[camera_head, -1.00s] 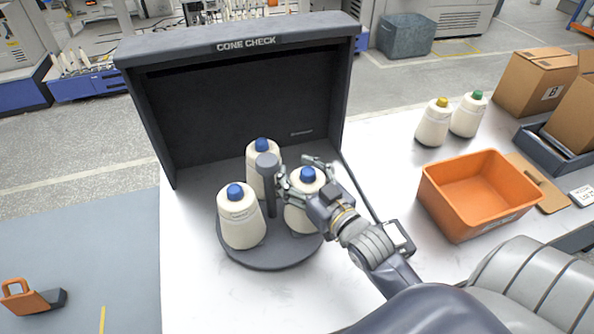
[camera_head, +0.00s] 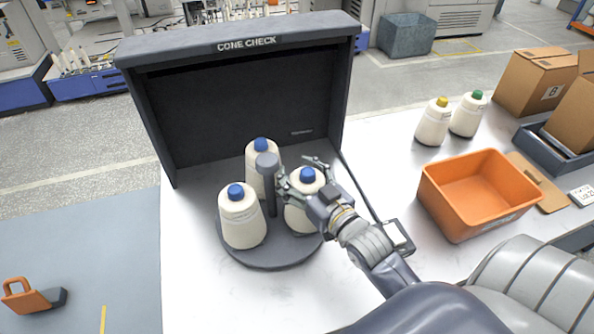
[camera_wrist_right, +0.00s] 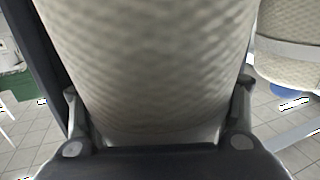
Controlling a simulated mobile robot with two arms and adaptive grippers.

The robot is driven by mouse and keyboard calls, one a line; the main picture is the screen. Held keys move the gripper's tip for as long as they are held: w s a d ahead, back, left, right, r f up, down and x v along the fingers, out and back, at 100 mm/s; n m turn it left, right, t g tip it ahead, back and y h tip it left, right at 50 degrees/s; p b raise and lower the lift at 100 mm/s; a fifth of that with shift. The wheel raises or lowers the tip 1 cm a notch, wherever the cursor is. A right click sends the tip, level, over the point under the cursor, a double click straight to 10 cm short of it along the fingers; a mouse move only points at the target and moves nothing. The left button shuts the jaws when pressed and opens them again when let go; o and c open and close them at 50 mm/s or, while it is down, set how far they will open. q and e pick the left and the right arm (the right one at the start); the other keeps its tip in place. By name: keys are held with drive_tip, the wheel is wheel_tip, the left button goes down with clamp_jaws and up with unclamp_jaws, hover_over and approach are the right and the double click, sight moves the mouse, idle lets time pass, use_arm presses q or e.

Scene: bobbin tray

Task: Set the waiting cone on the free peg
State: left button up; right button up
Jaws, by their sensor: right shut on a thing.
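My right gripper (camera_head: 300,182) is shut on a cream cone (camera_head: 300,216) with a blue tip, at the right side of the round dark tray (camera_head: 272,259). The cone is upright; I cannot tell whether its base rests on the tray or is slightly above it. Its cream side (camera_wrist_right: 150,60) fills the right wrist view between the fingers. A second blue-tipped cone (camera_head: 241,220) stands at the tray's front left, and a third (camera_head: 257,173) at the back. A grey post (camera_head: 268,180) rises in the middle. No bare peg shows. My left gripper is not in view.
A dark hood marked CONE CHECK (camera_head: 245,100) stands behind the tray, its side walls close by. On the right are an orange bin (camera_head: 455,205), a yellow-tipped cone (camera_head: 433,124), a green-tipped cone (camera_head: 468,116) and cardboard boxes (camera_head: 535,80). The white table (camera_head: 200,300) is clear in front.

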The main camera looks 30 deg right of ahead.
drive_tip(key=shift+f+b, duration=0.3)
drive_tip(key=shift+f, duration=0.3)
drive_tip(key=o, duration=2.1)
drive_tip(key=shift+f, duration=0.1)
drive_tip(key=shift+s, duration=0.15)
drive_tip(key=s, duration=1.1)
drive_tip(key=shift+s+d, duration=0.3)
drive_tip(key=shift+s, duration=0.1)
